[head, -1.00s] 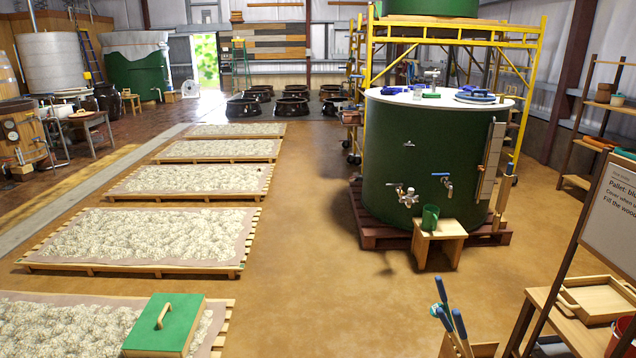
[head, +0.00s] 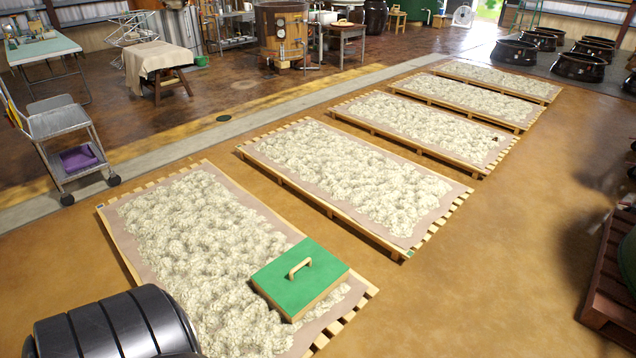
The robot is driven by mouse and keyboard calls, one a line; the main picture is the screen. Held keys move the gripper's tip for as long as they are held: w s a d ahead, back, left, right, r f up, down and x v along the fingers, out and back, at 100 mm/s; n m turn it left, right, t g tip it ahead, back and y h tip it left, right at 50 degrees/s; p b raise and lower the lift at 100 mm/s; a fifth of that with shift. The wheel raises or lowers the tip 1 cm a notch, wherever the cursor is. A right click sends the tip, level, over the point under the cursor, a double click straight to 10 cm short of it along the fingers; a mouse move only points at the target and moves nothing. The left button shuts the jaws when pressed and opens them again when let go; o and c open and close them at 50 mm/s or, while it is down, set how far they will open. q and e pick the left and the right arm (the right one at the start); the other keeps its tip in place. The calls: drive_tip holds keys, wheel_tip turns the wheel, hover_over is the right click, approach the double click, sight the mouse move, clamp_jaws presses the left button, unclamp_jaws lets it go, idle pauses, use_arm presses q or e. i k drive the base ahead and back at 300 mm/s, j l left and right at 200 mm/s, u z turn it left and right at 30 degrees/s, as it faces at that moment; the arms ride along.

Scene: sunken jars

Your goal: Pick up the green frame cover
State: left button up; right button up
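The green frame cover (head: 321,282) is a flat square board with a green top, light wooden sides and a wooden bar handle (head: 300,267) in the middle. It lies on the near end of the closest pallet (head: 349,318), over the pale clumpy material spread there. Nothing is touching its handle. A dark ribbed cylindrical part, apparently of my own arm, shows at the bottom left, apart from the cover. Neither gripper's fingers are in view.
More pallets of pale material, such as the second pallet (head: 411,247), run away to the upper right. Open brown floor (head: 480,300) lies right of the cover. A dark red pallet (head: 607,290) stands at the right edge. A metal cart (head: 62,122) stands at the left.

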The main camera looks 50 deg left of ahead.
sight(304, 276)
drive_tip(key=i+u, duration=0.15)
drive_tip(key=i, duration=0.3)
drive_tip(key=i+l+u, duration=0.15)
drive_tip(key=i, duration=0.35)
drive_tip(key=i+l+u, duration=0.15)
drive_tip(key=i, duration=0.3)
drive_tip(key=i+u, duration=0.2)
drive_tip(key=u, duration=0.25)
drive_tip(key=i+u, duration=0.15)
drive_tip(key=u, duration=0.35)
drive_tip(key=i+l+u, duration=0.15)
drive_tip(key=u, duration=0.3)
drive_tip(key=i+l+u, duration=0.15)
drive_tip(key=u, duration=0.35)
